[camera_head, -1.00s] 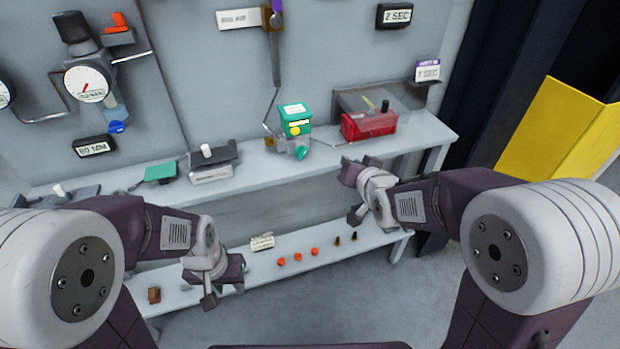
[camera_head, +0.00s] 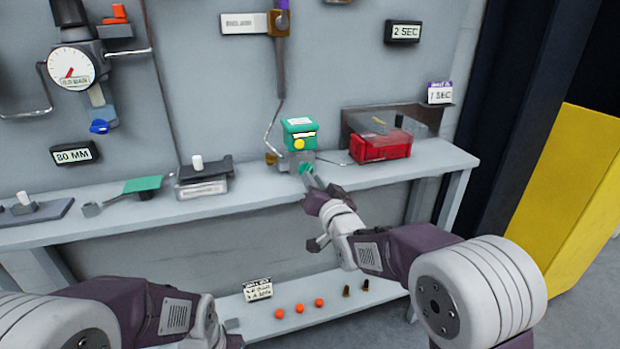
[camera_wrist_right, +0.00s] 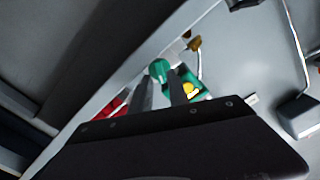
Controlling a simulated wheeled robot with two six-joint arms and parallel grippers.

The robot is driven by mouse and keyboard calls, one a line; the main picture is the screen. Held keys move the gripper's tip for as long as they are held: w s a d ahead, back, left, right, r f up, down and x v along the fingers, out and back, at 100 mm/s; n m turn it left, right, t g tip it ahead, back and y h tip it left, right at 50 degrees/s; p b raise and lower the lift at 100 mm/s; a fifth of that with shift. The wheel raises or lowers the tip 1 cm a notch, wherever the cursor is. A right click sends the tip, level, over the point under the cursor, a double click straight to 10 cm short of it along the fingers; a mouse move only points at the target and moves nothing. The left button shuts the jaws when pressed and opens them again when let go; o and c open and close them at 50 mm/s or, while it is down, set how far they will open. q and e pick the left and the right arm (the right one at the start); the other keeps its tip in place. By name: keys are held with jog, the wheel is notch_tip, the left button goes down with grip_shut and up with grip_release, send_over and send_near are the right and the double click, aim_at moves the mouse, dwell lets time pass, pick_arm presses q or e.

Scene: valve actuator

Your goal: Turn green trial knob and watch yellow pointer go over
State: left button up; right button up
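The green knob (camera_head: 305,169) sits low on the front of a small valve unit on the shelf. Above it is a green box (camera_head: 299,126) with a yellow strip (camera_head: 304,134) and a round yellow part (camera_head: 299,144). My right gripper (camera_head: 312,180) reaches up to the knob from the lower right. In the right wrist view, the knob (camera_wrist_right: 158,70) shows at the tips of two spread fingers (camera_wrist_right: 160,82); I cannot tell whether they touch it. My left gripper (camera_head: 232,332) is low, at the bottom of the head view, and its fingers are unclear.
A red box (camera_head: 380,146) stands right of the valve unit. A grey block with a white knob (camera_head: 197,163) and a green plate (camera_head: 143,184) are to the left. Orange pieces (camera_head: 299,308) and a label card (camera_head: 257,289) are on the lower shelf.

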jog(key=x, duration=0.3)
jog(key=shift+w, duration=0.1)
jog(key=shift+c, duration=0.3)
grip_shut()
jog(key=n+b, duration=0.1)
jog(key=n, duration=0.1)
jog(key=shift+f+n, duration=0.1)
jog(key=shift+n, duration=0.2)
jog(key=shift+n+b, duration=0.5)
jog(key=shift+n, duration=1)
